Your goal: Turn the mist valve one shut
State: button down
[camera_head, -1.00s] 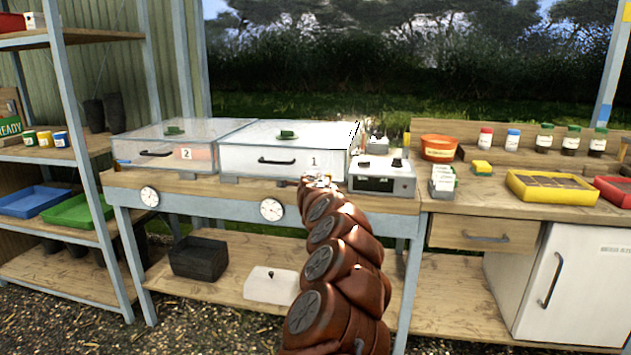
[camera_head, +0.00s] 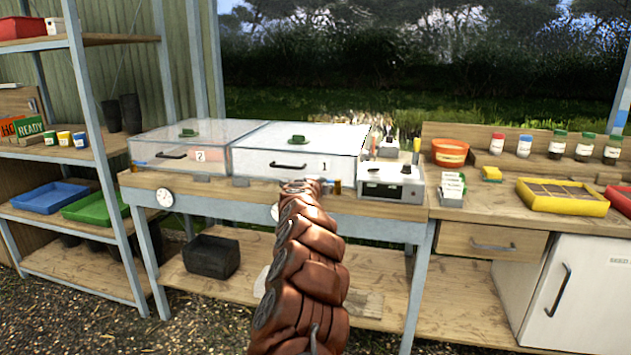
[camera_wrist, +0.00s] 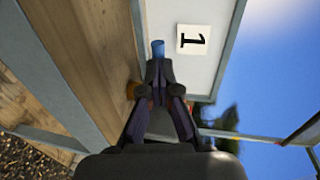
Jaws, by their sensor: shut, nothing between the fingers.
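The clear-lidded box marked 1 (camera_head: 295,163) stands on the bench, and its white front with the number fills much of the wrist view (camera_wrist: 204,72). My gripper (camera_wrist: 160,70) is shut and empty, low in front of that box. A blue piece (camera_wrist: 157,48), likely the valve's lever, shows just past my fingertips; I cannot tell whether they touch it. A brass-coloured part (camera_wrist: 132,90) sits beside my fingers and is partly hidden. In the head view, a small brass part (camera_head: 337,187) shows right of my gripper (camera_head: 303,185), and my arm hides the rest.
Box 2 (camera_head: 178,145) stands to the left. A white device (camera_head: 391,182) stands close on the right. An orange pot (camera_head: 450,153) and yellow tray (camera_head: 562,197) are farther right.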

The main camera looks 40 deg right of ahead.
dwell(0.7)
jog(key=b+v, duration=0.4)
jog(key=v, duration=1)
jog(key=shift+s+d, duration=0.2)
jog(key=shift+s, duration=0.15)
